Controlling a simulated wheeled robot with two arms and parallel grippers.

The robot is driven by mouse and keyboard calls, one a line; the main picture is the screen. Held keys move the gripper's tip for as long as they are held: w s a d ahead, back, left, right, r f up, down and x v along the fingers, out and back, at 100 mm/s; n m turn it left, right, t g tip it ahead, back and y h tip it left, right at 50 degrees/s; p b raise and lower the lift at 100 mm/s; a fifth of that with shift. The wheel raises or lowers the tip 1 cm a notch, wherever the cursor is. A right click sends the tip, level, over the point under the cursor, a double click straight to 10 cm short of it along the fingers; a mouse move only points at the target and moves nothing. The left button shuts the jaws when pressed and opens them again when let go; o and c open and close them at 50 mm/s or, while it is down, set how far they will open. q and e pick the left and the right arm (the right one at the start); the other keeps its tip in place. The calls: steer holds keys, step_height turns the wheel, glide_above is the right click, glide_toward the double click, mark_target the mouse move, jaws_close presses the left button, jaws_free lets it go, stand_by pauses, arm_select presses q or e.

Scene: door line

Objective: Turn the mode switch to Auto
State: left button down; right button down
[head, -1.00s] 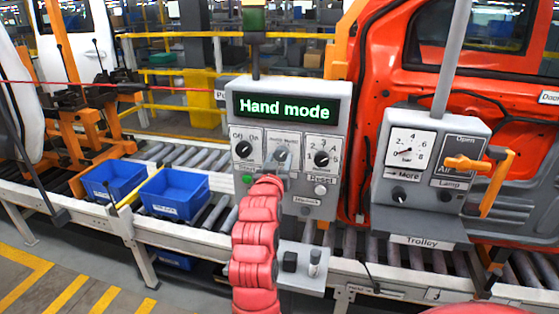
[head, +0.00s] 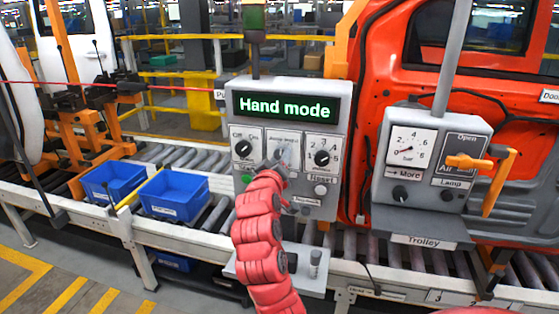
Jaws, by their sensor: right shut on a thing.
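The grey control box (head: 330,180) stands mid-picture, its display (head: 288,106) reading "Hand mode". The mode switch sits on the middle plate (head: 284,137), between the Off/On knob (head: 243,148) and a numbered knob (head: 322,157). My right gripper (head: 279,158), on the red arm, is at the switch and shut on it. Its fingers hide most of the switch, so the pointer's direction cannot be read. My left gripper is not in view.
Below the switches are a green button (head: 246,179) and a white button (head: 321,190). A small shelf with a short lever (head: 315,262) lies close to my right arm. The trolley box (head: 430,165) stands right; blue bins (head: 175,193) sit left.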

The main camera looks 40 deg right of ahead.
steer(key=n, duration=0.3)
steer(key=shift+r+n+p, duration=0.15)
steer(key=shift+n+p, duration=0.15)
steer(key=shift+p, duration=0.1)
steer(key=n+p, duration=0.2)
steer(key=n, duration=0.2)
steer(key=shift+w+a+n+g, duration=0.1)
steer(key=shift+n+g, duration=0.2)
steer(key=shift+c, duration=1.6)
jaws_free()
